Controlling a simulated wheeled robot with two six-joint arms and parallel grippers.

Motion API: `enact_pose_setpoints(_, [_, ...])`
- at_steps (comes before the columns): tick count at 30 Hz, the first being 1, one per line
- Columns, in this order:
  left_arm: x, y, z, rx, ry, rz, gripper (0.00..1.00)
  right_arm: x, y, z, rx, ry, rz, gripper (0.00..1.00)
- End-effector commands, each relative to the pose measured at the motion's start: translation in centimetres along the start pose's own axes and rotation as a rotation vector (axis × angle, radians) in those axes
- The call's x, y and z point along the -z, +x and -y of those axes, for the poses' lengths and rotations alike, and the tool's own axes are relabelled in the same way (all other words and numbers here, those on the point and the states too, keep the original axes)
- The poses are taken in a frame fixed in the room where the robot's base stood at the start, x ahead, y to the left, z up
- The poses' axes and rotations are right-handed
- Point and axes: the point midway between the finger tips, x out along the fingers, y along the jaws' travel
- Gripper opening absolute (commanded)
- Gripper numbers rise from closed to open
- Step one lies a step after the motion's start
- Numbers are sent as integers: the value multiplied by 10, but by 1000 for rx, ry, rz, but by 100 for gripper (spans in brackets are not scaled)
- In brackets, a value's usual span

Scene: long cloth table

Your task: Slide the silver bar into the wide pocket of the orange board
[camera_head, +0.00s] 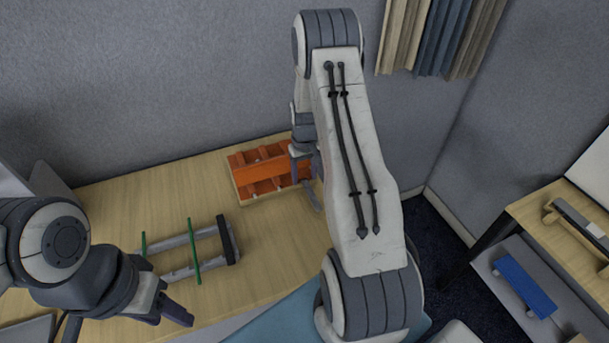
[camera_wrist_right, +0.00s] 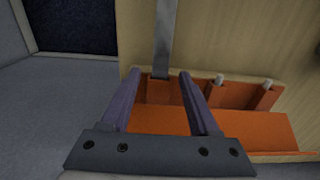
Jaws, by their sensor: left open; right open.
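The orange board (camera_head: 270,174) lies on the table against the back wall, with pockets split by dividers. It also shows in the right wrist view (camera_wrist_right: 215,124). The silver bar (camera_wrist_right: 165,38) reaches across the board's wooden rim, its end at the leftmost pocket there. How deep the end sits I cannot tell. In the head view the bar (camera_head: 311,197) sticks out at the board's right end, partly hidden by my right arm. My right gripper (camera_wrist_right: 165,85) is open over the board, its fingers either side of the bar's end, apart from it. My left gripper (camera_head: 178,312) is open and empty at the table's front left.
A rack with grey rails and green strips (camera_head: 197,251) stands on the table between my left gripper and the board. The table (camera_head: 150,203) is clear left of the board.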

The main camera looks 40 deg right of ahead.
Motion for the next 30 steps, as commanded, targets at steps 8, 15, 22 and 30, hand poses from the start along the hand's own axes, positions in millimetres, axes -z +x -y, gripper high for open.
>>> enact_pose_setpoints(8, [-1, 15, 1, 0, 1, 0, 50, 2, -43, 0, -2, 0, -9, 62])
enact_pose_setpoints(15, [-1, 24, 2, 0, 1, 0, 50, 1, -86, 0, -1, 0, -7, 62])
enact_pose_setpoints(22, [-1, 26, 2, 0, 1, 0, 50, 0, -103, 0, -1, 0, -3, 62])
enact_pose_setpoints(30, [-1, 25, 2, 0, 1, 0, 50, 0, -103, 0, 0, 0, -2, 50])
